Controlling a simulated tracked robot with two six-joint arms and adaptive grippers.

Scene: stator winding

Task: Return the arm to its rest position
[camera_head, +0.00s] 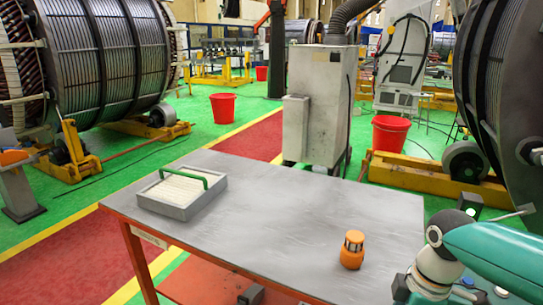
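My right arm, with a teal link and pale joints, comes in at the lower right, beside the table's right end. No fingers of my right gripper can be made out. My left arm and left gripper are not in view. A grey metal table (275,225) with an orange-red frame stands in front of me. A shallow grey tray (166,207) with pale strips and a green handle (181,175) sits at its left. An orange cylindrical object with a dark band (352,250) stands upright near its right front.
The table's middle is clear. A tall grey cabinet (320,110) stands behind it. A red bucket (390,133) and a yellow stand (437,178) are at the back right. Large wound cylinders stand at the left (100,55) and right (505,85). A small orange-topped bin is at far left.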

